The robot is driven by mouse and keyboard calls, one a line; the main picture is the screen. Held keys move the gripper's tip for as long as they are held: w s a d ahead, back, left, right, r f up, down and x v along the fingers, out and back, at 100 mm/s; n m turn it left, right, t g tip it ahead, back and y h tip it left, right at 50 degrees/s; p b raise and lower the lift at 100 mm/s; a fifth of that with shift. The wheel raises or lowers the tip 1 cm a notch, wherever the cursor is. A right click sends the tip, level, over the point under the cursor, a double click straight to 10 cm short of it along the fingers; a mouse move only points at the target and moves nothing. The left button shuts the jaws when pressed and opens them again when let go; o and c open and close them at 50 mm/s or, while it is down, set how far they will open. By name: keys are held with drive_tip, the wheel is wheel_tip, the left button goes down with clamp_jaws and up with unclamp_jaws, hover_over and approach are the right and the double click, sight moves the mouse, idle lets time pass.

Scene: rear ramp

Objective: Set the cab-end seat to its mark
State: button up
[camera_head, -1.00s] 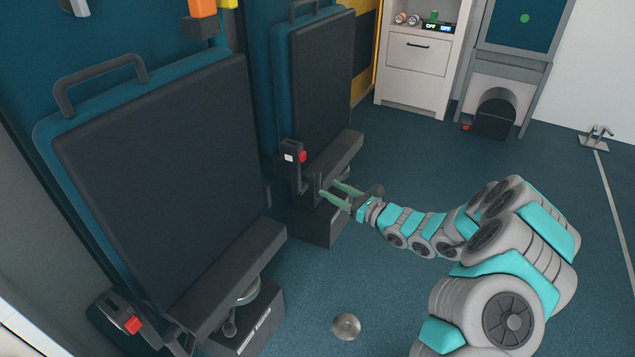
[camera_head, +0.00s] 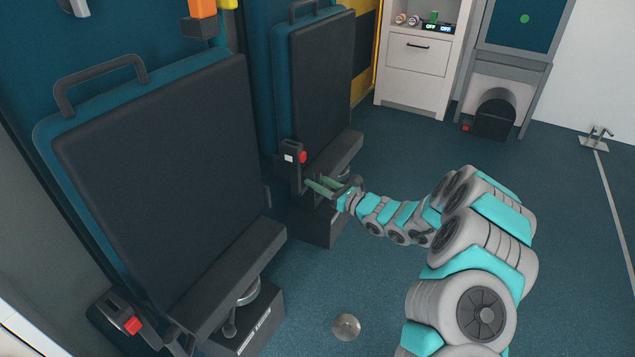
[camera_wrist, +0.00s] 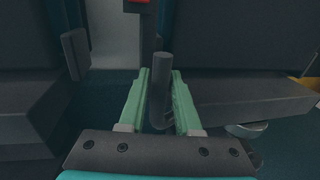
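Two dark padded seats with blue backs stand folded upright along the left wall. The farther seat (camera_head: 318,85) has my gripper (camera_head: 316,185) at its lower front edge. I cannot tell from labels which seat is the cab-end one. A dark side housing with a red button (camera_head: 303,157) and a white patch is just above my fingers. In the wrist view, a dark upright round handle (camera_wrist: 160,80) stands between the two green fingers of my gripper (camera_wrist: 160,100). The fingers are apart, with narrow gaps visible beside the handle. Its lower end is partly hidden.
The nearer seat (camera_head: 160,170) fills the left, with another red-button housing (camera_head: 132,324) by its base. A round metal floor disc (camera_head: 346,327) lies in front. A white cabinet (camera_head: 415,75) stands at the back. The blue floor (camera_head: 400,145) behind my arm is clear.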

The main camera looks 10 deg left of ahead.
clamp_jaws()
idle(1.0)
